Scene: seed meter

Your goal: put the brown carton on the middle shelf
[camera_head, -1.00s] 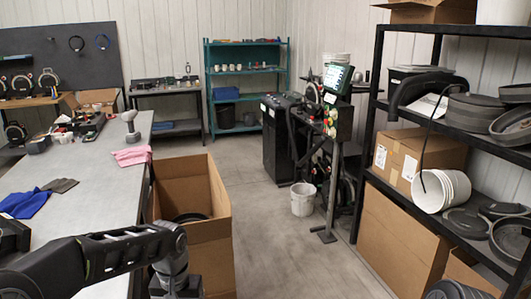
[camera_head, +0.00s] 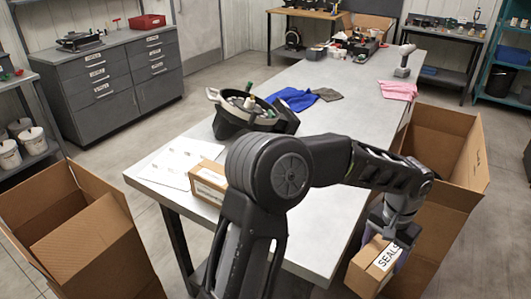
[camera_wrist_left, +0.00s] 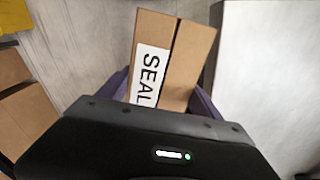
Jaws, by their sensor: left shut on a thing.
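A small brown carton with a white label reading "SEALS" (camera_head: 375,265) hangs in my left gripper (camera_head: 388,232), beside the right edge of the grey table. In the left wrist view the same carton (camera_wrist_left: 185,60) sits between the purple fingers, tilted, with its label facing left. My left gripper is shut on it. The black rack with the middle shelf is outside the current views. My right gripper is not in view.
The grey table (camera_head: 330,210) holds another small brown carton (camera_head: 207,180), a black tool bin (camera_head: 235,125) and cloths. A large open cardboard box (camera_head: 440,150) stands right of the table, close to my forearm. Another box (camera_head: 85,250) stands at lower left.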

